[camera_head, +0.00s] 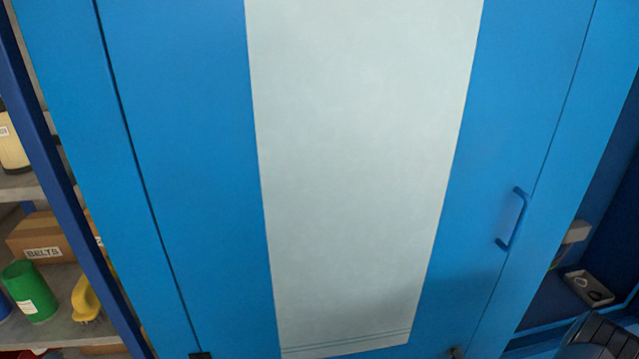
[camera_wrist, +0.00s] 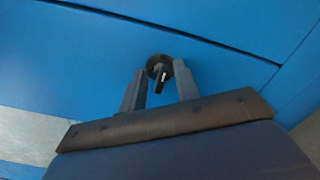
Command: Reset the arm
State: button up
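My gripper (camera_wrist: 158,76) shows in the wrist view with its two dark fingers apart, and nothing is seen held between them. A round black knob or latch (camera_wrist: 158,65) with a lever carrying small white marking sits on the blue surface just past the fingertips. I cannot tell whether a finger touches it. In the head view my gripper is not clearly seen.
A large blue cabinet door (camera_head: 185,120) with a pale panel (camera_head: 360,170) and a blue handle (camera_head: 516,220) fills the head view. Shelves at left hold a BELTS box (camera_head: 42,240), a green can (camera_head: 30,290) and a yellow item (camera_head: 85,300). A small tray (camera_head: 587,288) lies at right.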

jog(key=shift+s+r+n+p, duration=0.1)
jog(key=shift+s+n+p, duration=0.1)
jog(key=shift+n, duration=1.05)
jog(key=shift+s+f+n+p, duration=0.1)
jog(key=shift+s+n, duration=0.15)
jog(key=shift+n, duration=0.95)
jog(key=shift+s+r+n+p, duration=0.1)
jog(key=shift+s+n+p, duration=0.1)
jog(key=shift+n, duration=1.05)
